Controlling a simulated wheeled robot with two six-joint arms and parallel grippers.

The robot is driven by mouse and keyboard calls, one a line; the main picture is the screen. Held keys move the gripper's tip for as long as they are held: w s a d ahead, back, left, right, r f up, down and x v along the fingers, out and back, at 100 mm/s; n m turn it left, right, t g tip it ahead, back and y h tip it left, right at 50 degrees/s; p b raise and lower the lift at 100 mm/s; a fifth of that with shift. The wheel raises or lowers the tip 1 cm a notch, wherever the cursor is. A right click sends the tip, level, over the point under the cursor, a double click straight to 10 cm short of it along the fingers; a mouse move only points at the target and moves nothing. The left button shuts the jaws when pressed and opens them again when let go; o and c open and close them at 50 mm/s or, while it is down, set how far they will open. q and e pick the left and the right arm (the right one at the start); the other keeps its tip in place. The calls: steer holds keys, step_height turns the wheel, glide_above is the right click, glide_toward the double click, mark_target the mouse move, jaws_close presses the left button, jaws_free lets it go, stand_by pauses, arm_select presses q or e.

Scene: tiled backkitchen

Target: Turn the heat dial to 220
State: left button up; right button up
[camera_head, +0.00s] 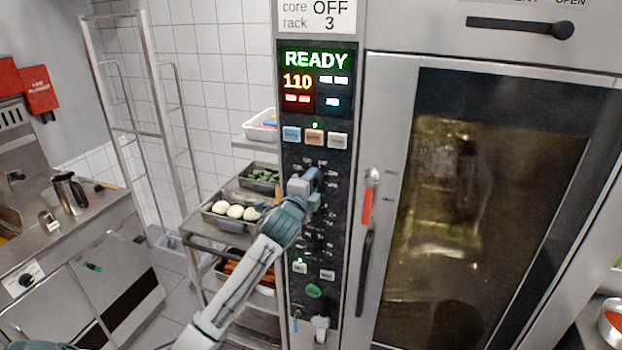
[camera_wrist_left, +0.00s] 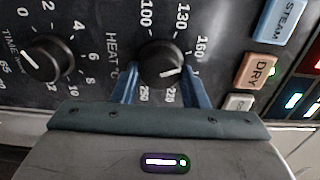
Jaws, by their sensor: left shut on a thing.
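The heat dial (camera_wrist_left: 160,58) is a round black knob on the oven's control panel, in the left wrist view. Its white pointer mark slants toward the lower right, between the 160 and 220 labels. My left gripper (camera_wrist_left: 162,76) is shut on this dial, with one blue finger on each side. One finger hides part of the scale between 160 and 220. In the head view my left gripper (camera_head: 307,184) is at the panel and mostly covers the dial. My right gripper is in neither view.
The time dial (camera_wrist_left: 47,60) is beside the heat dial. The oven display (camera_head: 316,78) reads READY and 110. Steam (camera_wrist_left: 282,20) and dry (camera_wrist_left: 257,71) buttons are close by. The oven door handle (camera_head: 367,240) is right of the panel; a tray rack (camera_head: 203,228) stands left.

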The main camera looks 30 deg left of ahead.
arm_select(q)
steer(key=shift+a+r+m, duration=0.15)
steer(key=shift+m, duration=4.25)
steer(key=shift+a+r+m, duration=0.1)
steer(key=shift+m, duration=4.3)
steer(key=o, duration=0.8)
steer(key=shift+o, duration=0.8)
steer(key=shift+w+f, duration=0.2)
steer(key=shift+f, duration=0.2)
steer(key=b+v, duration=0.4)
steer(key=v, duration=0.6)
steer(key=shift+s+b, duration=0.35)
steer(key=shift+s, duration=0.05)
